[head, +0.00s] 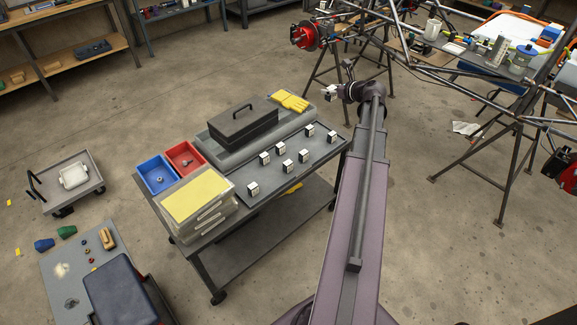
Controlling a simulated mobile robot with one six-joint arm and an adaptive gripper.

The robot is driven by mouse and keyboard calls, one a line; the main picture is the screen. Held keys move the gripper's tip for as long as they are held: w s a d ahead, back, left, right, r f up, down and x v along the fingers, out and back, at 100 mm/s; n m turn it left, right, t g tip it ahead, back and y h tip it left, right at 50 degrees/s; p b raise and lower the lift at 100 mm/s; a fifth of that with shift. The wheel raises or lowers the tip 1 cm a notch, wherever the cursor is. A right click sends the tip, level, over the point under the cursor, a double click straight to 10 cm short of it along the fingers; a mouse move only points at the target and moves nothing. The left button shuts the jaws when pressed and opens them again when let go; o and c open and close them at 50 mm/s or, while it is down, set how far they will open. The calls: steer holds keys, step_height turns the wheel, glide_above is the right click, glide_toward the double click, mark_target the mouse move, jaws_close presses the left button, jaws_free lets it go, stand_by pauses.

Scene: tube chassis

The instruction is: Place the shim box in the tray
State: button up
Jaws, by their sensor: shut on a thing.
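My gripper (337,93) is at the far end of my arm, beyond the right back corner of the cart. It is shut on a small white and dark box (329,92), which looks like the shim boxes on the cart. My wrist hides part of the grip. Several similar black and white boxes (288,165) stand apart on the right half of the cart top. A grey tray-like surface (425,62) with parts on it is on the tube chassis at upper right. I cannot tell whether it is the task's tray.
The cart (228,229) also carries a black toolbox (240,125), yellow gloves (289,101), a blue bin (151,182), a red bin (180,150) and a yellow-topped case (197,200). Chassis tubes (413,55) and stands rise at the right. Floor is clear between cart and chassis.

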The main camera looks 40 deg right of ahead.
steer(key=w+f+b, duration=0.5)
steer(key=f+b, duration=0.4)
steer(key=f, duration=0.1)
steer(key=w+f+b, duration=0.5)
steer(key=f+b, duration=0.5)
steer(key=shift+w+f+b, duration=0.15)
steer(key=shift+f+b, duration=0.15)
steer(key=shift+f, duration=0.1)
steer(key=shift+a, duration=0.1)
steer(key=b, duration=0.6)
glide_above(306, 145)
step_height(306, 145, down, 6)
steer(key=shift+f, duration=0.15)
steer(key=shift+f+b, duration=1.9)
steer(key=shift+b, duration=0.1)
steer(key=shift+f, duration=0.1)
